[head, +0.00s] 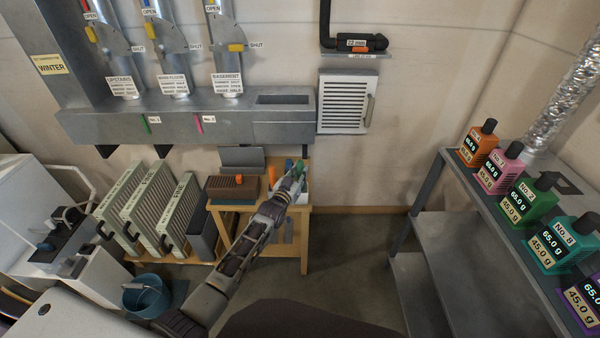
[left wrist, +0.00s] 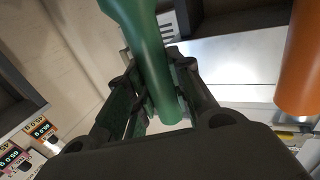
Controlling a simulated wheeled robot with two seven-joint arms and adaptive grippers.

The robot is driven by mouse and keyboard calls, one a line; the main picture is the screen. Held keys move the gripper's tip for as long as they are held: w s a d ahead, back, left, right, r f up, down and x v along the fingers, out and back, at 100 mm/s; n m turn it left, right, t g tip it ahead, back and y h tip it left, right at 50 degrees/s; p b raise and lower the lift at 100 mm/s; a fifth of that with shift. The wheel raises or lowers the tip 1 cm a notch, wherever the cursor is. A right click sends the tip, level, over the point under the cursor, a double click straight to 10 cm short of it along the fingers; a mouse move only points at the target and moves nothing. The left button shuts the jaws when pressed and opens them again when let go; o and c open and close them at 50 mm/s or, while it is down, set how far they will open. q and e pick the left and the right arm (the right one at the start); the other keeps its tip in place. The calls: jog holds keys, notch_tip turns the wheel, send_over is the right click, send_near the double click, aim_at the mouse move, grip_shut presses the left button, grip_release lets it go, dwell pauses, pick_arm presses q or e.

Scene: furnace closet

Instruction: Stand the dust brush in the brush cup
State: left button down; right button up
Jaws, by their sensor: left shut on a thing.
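My left gripper (head: 296,178) is over the small wooden table at the middle back, seen from behind its arm. In the left wrist view my left gripper (left wrist: 160,100) is shut on a smooth green handle (left wrist: 148,50), which looks like the dust brush's. Its far end is out of that view. In the head view only a small green part (head: 299,167) shows at the fingers. I cannot make out the bristles or the brush cup for certain; my gripper and arm hide part of the tabletop. My right gripper is not in view.
An orange upright cylinder (left wrist: 298,60) stands close beside the gripper. A brown block (head: 222,189) lies on the left of the wooden table (head: 304,232). Filters (head: 160,212) stand left of it; a blue bucket (head: 147,296) is on the floor. Weight bottles (head: 523,200) line the right shelf.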

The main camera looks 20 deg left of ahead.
aim_at(299, 165)
pick_arm(q)
jog(key=shift+f+b, duration=0.9)
jog(key=shift+f, duration=0.5)
dwell(0.4)
jog(key=c, duration=1.2)
grip_release()
jog(key=shift+r, duration=0.2)
jog(key=shift+r+p, duration=2.35)
jog(key=shift+r, duration=1.1)
jog(key=shift+b, duration=0.7)
jog(key=shift+r+p, duration=1.2)
jog(key=shift+r, duration=1)
jog(key=shift+f, duration=0.1)
